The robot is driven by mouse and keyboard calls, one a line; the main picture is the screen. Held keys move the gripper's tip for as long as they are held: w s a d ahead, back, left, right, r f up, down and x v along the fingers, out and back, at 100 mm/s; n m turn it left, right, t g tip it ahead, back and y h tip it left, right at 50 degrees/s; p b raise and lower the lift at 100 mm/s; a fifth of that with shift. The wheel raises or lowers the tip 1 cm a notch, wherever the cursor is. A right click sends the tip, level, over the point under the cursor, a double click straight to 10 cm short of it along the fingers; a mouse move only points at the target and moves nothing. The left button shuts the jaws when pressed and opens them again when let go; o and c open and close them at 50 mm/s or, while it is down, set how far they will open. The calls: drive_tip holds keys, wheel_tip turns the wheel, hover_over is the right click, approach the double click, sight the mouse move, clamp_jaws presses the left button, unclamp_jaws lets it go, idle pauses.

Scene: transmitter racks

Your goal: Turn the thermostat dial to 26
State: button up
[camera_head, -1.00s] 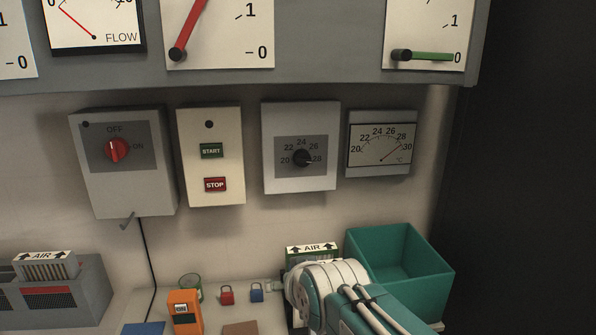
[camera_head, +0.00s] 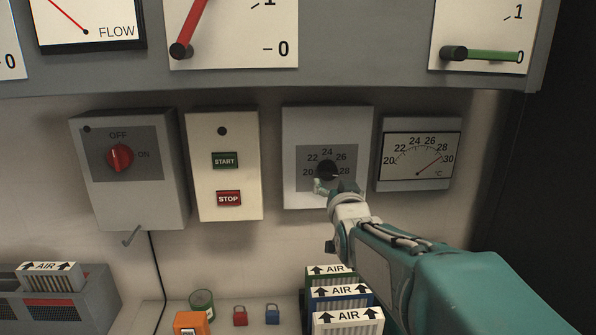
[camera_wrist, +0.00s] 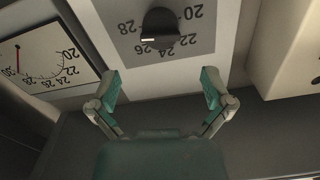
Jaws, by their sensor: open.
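The thermostat (camera_head: 289,140) is a pale wall box with a grey scale panel marked 20 to 28. Its black dial (camera_head: 327,170) has a white mark on its right side, near 28; I cannot read the exact setting. The dial also shows upside down in the wrist view (camera_wrist: 160,22). My gripper (camera_head: 334,187) is just in front of and below the dial, partly covering the panel. In the wrist view my gripper (camera_wrist: 162,87) is open, its teal fingers spread with nothing between them. The dial lies beyond the fingertips, apart from them.
A temperature gauge (camera_head: 420,155) right of the thermostat points near 30. A START/STOP box (camera_head: 224,140) and a red-switch box (camera_head: 120,190) are to the left. A meter cabinet (camera_head: 330,84) overhangs above. AIR filters (camera_head: 333,292) and padlocks (camera_head: 240,316) are below.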

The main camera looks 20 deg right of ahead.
sight(329, 174)
drive_tip(key=x, duration=0.7)
drive_tip(key=shift+w+a, duration=0.1)
drive_tip(key=shift+w, duration=0.45)
drive_tip(key=shift+d, duration=0.25)
drive_tip(key=shift+a, duration=0.1)
drive_tip(key=c, duration=1.1)
